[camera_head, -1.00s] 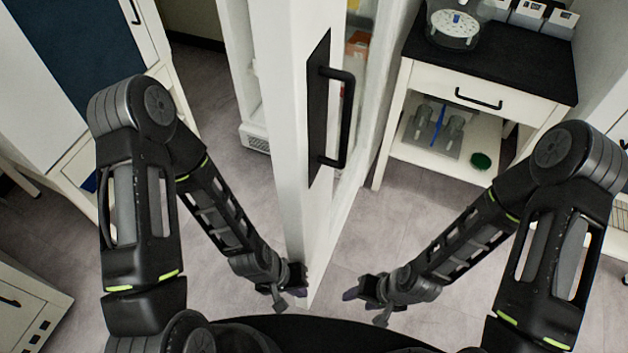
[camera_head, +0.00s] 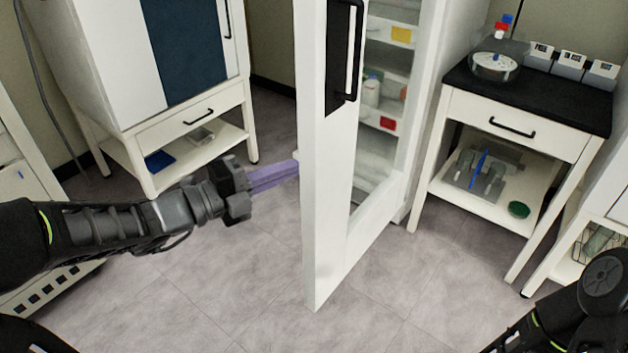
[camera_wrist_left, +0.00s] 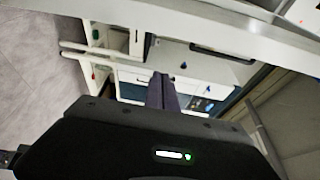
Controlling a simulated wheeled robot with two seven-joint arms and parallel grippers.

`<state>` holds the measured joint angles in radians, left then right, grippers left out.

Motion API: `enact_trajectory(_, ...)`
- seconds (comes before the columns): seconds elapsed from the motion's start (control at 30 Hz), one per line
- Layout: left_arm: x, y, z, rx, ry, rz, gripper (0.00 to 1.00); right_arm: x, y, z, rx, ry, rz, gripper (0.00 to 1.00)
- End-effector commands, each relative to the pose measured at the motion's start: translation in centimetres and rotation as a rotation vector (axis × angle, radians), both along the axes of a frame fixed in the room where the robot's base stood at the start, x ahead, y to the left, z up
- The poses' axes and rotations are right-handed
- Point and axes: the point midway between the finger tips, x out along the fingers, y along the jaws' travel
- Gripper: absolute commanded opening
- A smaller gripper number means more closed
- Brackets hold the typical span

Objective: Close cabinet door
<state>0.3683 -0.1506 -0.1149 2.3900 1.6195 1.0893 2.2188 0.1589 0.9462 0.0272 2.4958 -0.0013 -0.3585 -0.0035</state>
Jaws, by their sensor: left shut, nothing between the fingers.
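The white cabinet door (camera_head: 330,220) stands open in the head view, edge towards me, with a black handle (camera_head: 352,60) on its upper part. The cabinet interior (camera_head: 385,90) shows to the right of the door. My left gripper (camera_head: 290,168) reaches in from the left, its purple fingers shut and empty, with the tips at the left side of the door. I cannot tell if they touch it. My right gripper is out of view; only part of that arm shows at lower right.
A white side table (camera_head: 520,110) with a black top stands right of the cabinet. A white cabinet with a drawer (camera_head: 200,115) stands at the back left. Grey floor (camera_head: 240,270) is clear in front of and left of the door.

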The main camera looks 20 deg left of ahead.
Motion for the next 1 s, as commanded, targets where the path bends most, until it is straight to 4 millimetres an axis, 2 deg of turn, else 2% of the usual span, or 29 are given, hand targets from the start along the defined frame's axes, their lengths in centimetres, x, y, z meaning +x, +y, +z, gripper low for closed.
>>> enact_trajectory(0.1, 0.0, 0.3, 0.7, -0.03, -0.002, 0.009, 0.0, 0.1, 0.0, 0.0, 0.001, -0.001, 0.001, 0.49)
enact_trajectory(0.37, 0.1, 0.2, 0.6, -0.026, -0.001, 0.007, 0.0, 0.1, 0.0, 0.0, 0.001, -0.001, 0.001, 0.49)
enact_trajectory(0.57, 0.9, -0.6, 0.5, -0.025, -0.001, 0.004, 0.0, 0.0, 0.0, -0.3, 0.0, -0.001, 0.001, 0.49)
enact_trajectory(0.77, 3.1, -2.6, 0.3, -0.024, -0.002, 0.002, 0.0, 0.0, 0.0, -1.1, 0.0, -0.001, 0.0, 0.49)
enact_trajectory(1.0, 6.9, -5.8, 0.2, -0.023, 0.0, 0.002, 0.0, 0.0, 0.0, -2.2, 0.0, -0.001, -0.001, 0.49)
